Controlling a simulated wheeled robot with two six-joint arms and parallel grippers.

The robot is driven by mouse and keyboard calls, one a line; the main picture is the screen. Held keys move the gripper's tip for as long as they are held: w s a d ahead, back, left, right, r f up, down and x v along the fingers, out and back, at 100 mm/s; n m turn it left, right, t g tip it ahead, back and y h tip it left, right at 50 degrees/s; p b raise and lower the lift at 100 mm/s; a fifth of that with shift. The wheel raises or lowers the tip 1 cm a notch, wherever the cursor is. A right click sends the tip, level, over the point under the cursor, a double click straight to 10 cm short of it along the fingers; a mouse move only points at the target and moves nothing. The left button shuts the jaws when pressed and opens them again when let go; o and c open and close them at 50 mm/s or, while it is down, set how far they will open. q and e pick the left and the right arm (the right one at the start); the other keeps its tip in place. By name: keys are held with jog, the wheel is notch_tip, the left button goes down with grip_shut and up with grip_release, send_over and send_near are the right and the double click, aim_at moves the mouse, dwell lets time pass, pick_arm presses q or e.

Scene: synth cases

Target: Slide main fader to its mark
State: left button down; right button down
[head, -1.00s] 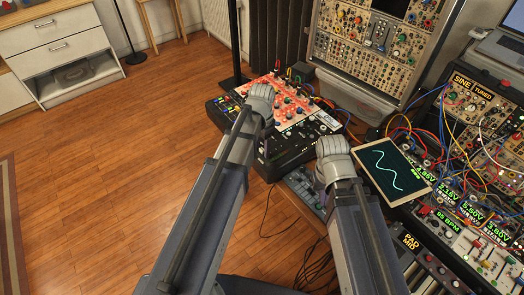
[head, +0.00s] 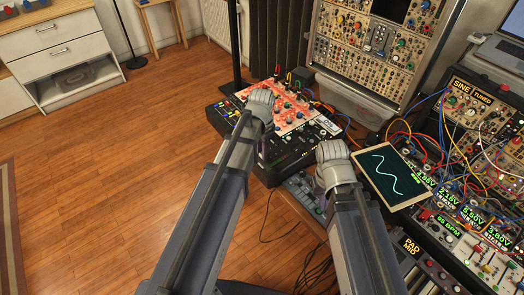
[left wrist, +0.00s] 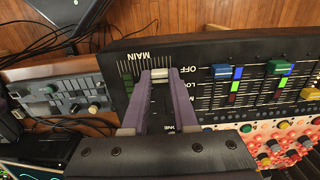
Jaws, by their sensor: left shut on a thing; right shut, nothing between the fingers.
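The main fader's pale grey cap (left wrist: 160,75) shows in the left wrist view on a black mixer panel, near the upside-down word MAIN. My left gripper (left wrist: 161,77) is shut on this cap, a purple finger on each side. Tick lines run beside the fader slot; I cannot make out a distinct mark, and the fingers hide part of the slot. In the head view my left gripper (head: 261,106) is over the black mixer (head: 288,152), its fingertips mostly hidden by my arm. My right gripper (head: 333,163) is shut and empty, right of the mixer.
Blue and green fader caps (left wrist: 279,67) stand beside the main fader. A red panel with knobs (head: 292,105) lies behind. A tablet with a wave trace (head: 392,176) and cabled synth modules (head: 470,200) are at the right. Open wooden floor (head: 110,180) is at the left.

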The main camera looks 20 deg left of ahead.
dwell(0.9)
pick_arm(q)
jog(key=shift+w+d, duration=0.8)
jog(key=shift+w, duration=0.3)
jog(key=shift+s, duration=0.1)
jog(key=c, duration=0.7)
grip_release()
jog(key=shift+r, duration=0.1)
notch_tip(320, 180, up, 8)
jog(key=p, duration=0.7)
jog(key=shift+p, duration=0.4)
jog(key=shift+f, duration=0.2)
